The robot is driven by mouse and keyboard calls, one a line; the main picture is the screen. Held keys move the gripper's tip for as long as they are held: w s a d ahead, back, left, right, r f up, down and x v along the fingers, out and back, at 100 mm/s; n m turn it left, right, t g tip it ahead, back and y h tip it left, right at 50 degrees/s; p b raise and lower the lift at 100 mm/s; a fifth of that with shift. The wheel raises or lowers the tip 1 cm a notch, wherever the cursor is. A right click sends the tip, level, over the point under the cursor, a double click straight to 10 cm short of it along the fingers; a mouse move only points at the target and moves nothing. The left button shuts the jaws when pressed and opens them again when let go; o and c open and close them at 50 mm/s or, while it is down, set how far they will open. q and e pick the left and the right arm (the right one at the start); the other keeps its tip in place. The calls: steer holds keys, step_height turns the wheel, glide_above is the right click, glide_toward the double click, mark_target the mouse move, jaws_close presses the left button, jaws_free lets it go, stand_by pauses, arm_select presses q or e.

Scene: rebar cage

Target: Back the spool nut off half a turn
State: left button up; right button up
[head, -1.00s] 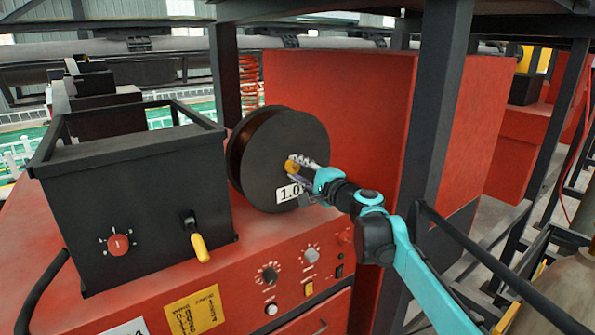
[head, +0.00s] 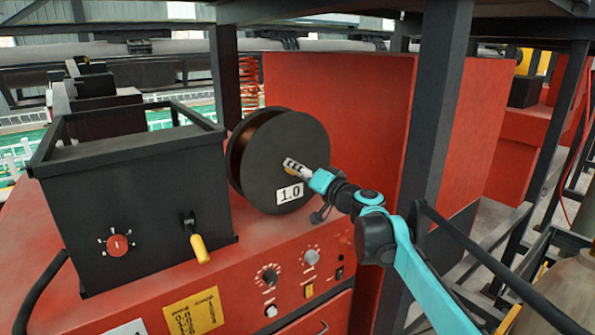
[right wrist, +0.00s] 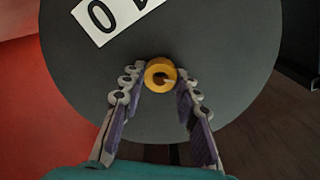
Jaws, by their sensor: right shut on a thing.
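The wire spool (head: 292,132) stands upright on the red machine, its dark round face bearing a white "1.0" label (head: 290,194). The yellow spool nut (right wrist: 161,73) sits on the spool's face; in the head view it is mostly hidden by the fingers. My right gripper (head: 293,166) reaches in from the right and is shut on the nut. My left gripper is not in view.
A black box (head: 140,200) with a red knob and a yellow-handled lever stands left of the spool. Knobs and buttons line the red machine's front (head: 300,275) below. A dark upright post (head: 435,120) stands close by my right arm.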

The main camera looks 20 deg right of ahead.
steer(key=shift+f+n, duration=0.1)
steer(key=shift+n, duration=2.2)
steer(key=o, duration=1.2)
steer(key=shift+c, duration=0.2)
steer(key=v, duration=1.2)
